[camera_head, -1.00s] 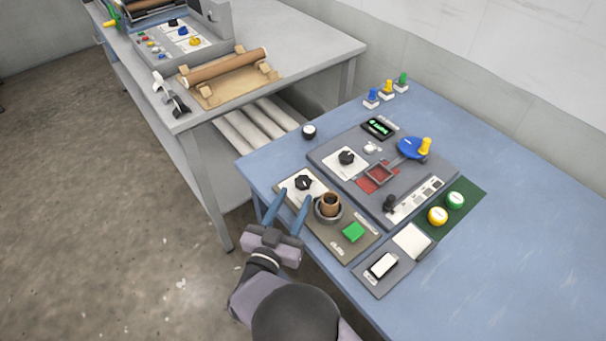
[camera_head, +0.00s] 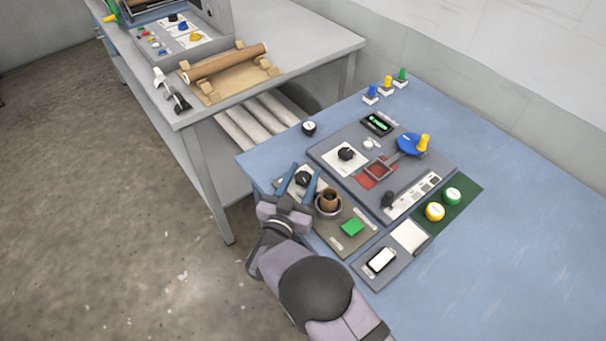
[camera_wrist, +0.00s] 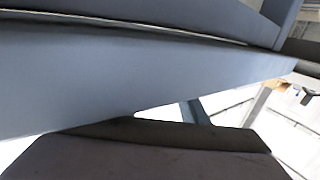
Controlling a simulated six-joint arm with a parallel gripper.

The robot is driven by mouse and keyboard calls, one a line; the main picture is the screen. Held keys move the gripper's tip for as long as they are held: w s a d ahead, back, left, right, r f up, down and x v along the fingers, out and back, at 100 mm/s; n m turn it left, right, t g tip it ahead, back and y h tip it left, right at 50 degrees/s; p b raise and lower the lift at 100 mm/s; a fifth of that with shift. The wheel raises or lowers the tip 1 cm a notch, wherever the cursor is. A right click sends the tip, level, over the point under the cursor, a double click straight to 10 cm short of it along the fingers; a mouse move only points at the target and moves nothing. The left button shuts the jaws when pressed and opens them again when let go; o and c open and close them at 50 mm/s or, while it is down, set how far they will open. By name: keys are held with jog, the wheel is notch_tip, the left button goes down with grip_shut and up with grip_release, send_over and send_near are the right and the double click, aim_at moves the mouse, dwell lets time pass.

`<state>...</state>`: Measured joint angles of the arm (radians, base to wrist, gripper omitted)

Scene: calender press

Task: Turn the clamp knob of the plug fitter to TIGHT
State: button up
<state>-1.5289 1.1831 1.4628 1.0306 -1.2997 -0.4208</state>
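The plug fitter (camera_head: 336,238) is a brownish-grey panel at the blue table's near left edge. Its clamp knob (camera_head: 302,178) is black and sits on a white dial at the panel's left end. The dial's lettering is too small to read. A brown plug (camera_head: 329,198) stands in a round grey holder beside the knob. My gripper (camera_head: 304,168) is open, with its two blue fingers on either side of the knob in the head view. I cannot tell whether the fingers touch it. In the wrist view I cannot make out the knob.
A green block or button (camera_head: 352,227) is on the fitter's right part. A larger grey press panel (camera_head: 400,170) lies just behind. A small black-and-white round piece (camera_head: 309,128) stands near the table's left edge. The table's right side is clear.

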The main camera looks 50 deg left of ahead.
jog(key=c, duration=0.8)
jog(key=shift+o, duration=0.2)
jog(key=shift+f+m+t+h+b, duration=0.15)
jog(key=shift+m+t+h+b, duration=0.2)
jog(key=shift+b, duration=0.3)
jog(key=shift+s+f+h+b, duration=0.1)
jog(key=shift+h+b, duration=0.15)
jog(key=shift+b, duration=0.25)
jog(key=m+t+h+b, duration=0.1)
jog(key=m+h+b, duration=0.1)
jog(key=b, duration=0.1)
jog(key=shift+f, duration=0.15)
jog(key=m+t+h+b, duration=0.1)
jog(key=m+h+b, duration=0.1)
jog(key=b, duration=0.3)
jog(key=shift+h, duration=0.6)
jog(key=m+h+b, duration=0.1)
jog(key=h+b, duration=0.1)
jog(key=b, duration=0.1)
jog(key=shift+r+m+h+b, duration=0.4)
jog(key=shift+h+b, duration=0.2)
jog(key=shift+b, duration=0.2)
